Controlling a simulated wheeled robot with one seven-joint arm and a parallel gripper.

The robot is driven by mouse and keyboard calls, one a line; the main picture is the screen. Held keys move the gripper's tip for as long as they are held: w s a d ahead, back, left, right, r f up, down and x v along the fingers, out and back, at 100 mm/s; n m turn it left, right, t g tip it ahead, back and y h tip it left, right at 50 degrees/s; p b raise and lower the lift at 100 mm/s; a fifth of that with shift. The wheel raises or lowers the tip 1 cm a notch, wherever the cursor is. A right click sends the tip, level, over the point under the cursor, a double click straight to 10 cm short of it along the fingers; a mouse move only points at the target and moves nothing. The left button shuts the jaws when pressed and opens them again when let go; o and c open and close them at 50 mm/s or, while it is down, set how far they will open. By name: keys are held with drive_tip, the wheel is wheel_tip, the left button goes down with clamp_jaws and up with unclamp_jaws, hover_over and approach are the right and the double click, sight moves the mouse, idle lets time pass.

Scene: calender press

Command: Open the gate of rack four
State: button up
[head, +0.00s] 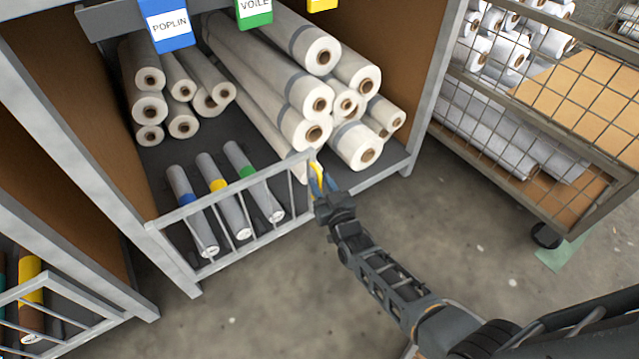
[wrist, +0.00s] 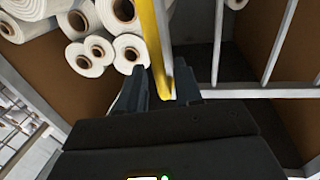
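A yellow upright handle (head: 317,176) is at that right end. My gripper (head: 320,182) is at the handle. No rack number is readable.
Fabric rolls (head: 300,95) lie stacked in the bay, with several banded grey rolls (head: 225,200) behind the gate. A blue POPLIN sign (head: 168,25) hangs above. A wire-mesh cart (head: 545,120) stands at right. Another barred gate (head: 60,315) is lower left. Floor before the bay is clear.

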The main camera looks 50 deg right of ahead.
drive_tip(key=shift+x, duration=0.85)
drive_tip(key=shift+c, duration=0.3)
clamp_jaws()
